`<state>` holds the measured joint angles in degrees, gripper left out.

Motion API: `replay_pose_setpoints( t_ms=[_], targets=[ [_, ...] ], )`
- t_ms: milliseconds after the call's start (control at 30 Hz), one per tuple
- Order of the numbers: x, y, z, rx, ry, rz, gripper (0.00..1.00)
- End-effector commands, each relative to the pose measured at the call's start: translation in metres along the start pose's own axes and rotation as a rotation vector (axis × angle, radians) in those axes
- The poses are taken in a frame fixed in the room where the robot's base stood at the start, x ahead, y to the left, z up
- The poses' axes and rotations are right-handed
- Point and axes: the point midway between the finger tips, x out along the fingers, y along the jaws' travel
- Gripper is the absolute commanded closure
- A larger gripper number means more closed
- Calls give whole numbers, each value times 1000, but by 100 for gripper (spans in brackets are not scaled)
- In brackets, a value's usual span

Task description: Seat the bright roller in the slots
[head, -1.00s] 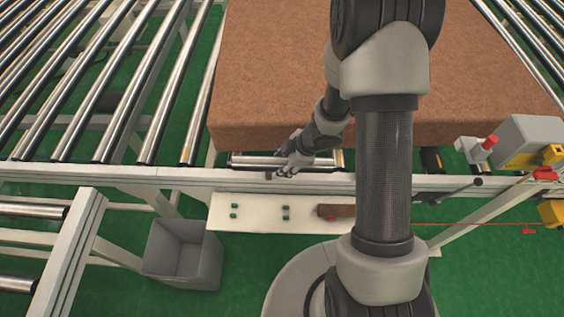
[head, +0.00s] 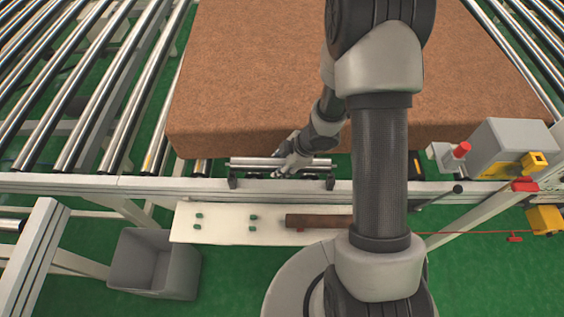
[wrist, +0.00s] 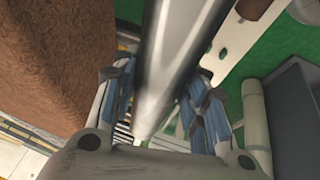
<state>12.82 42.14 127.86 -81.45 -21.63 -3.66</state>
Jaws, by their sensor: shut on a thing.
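The bright roller (head: 250,162) is a shiny steel cylinder lying level, left to right, over the near rail in front of the brown mattress (head: 300,70). My gripper (head: 287,167) is shut on it near its middle. In the wrist view the roller (wrist: 165,60) runs between the two blue-padded fingers of my gripper (wrist: 158,108). Two dark slotted brackets on the rail, the left one (head: 232,180) and the right one (head: 330,180), stand below the roller's ends. I cannot tell whether the ends touch the slots.
A dull brown roller (head: 318,221) lies on a white board (head: 220,232) with small green blocks, partly behind my arm. A grey bin (head: 153,262) stands at left on the green floor. A grey box with a red button (head: 462,150) is at right.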

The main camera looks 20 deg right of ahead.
Motion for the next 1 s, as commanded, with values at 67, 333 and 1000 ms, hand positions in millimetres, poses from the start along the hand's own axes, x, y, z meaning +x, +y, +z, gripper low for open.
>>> replay_pose_setpoints(
  t_ms=[67, 333, 1000],
  targets=[
    [6, -1, 2, -1, 1, 1, 100],
    [29, -6, 12, 1, 1, 0, 100],
    [52, -11, 21, -1, 1, 1, 100]
  ],
)
